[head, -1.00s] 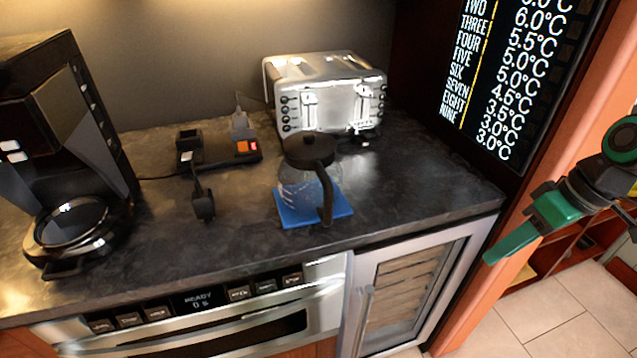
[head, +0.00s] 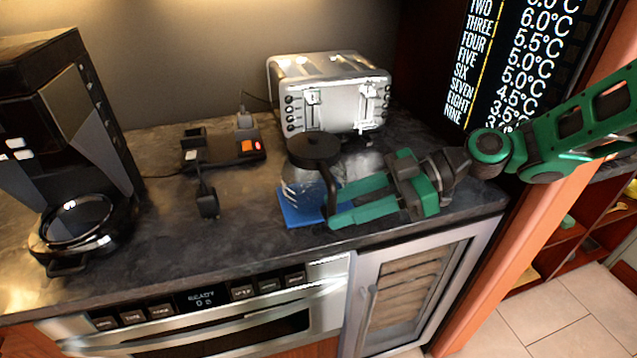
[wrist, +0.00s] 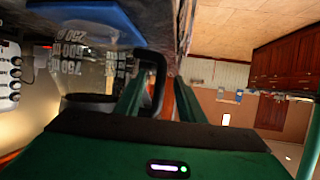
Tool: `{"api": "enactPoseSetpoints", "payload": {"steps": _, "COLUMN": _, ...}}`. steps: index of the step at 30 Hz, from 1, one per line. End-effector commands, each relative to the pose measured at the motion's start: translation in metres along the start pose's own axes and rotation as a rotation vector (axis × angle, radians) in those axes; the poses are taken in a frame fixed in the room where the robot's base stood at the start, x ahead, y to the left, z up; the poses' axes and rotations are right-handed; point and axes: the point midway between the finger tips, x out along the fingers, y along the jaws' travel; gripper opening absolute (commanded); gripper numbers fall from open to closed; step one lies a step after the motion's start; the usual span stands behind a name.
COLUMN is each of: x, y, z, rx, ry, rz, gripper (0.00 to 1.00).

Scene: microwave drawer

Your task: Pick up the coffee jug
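The coffee jug (head: 303,186) is clear glass with a black lid and black handle. It stands upright on a blue mat (head: 296,217) on the dark counter. Its handle (head: 329,187) is on the right front side. My gripper (head: 337,207) is at the handle, coming from the right with its green fingers open. In the wrist view the jug (wrist: 85,62) looks upside down, with volume marks on its glass. There the black handle (wrist: 160,70) lies between the two fingers (wrist: 157,100). I cannot tell whether either finger touches it.
A silver toaster (head: 335,95) stands close behind the jug. A black coffee machine (head: 60,110) is at the left. A small black device (head: 225,153) with an orange switch and a plug (head: 206,200) lie between. The microwave drawer (head: 200,318) is below; the front counter strip is clear.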

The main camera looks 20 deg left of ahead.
Motion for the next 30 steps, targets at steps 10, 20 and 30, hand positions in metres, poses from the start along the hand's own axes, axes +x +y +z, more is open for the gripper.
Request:
{"api": "enactPoseSetpoints", "payload": {"steps": 10, "x": 0.029, "y": -0.001, "z": 0.004, "rx": 0.004, "ry": -0.001, "rz": -0.002, "gripper": 0.36}}
{"api": "enactPoseSetpoints", "payload": {"steps": 20, "x": 0.066, "y": 0.000, "z": 0.008, "rx": 0.002, "ry": -0.002, "rz": 0.000, "gripper": 0.36}}
{"api": "enactPoseSetpoints", "payload": {"steps": 30, "x": 0.067, "y": 0.000, "z": 0.008, "rx": 0.003, "ry": -0.002, "rz": 0.002, "gripper": 0.14}}
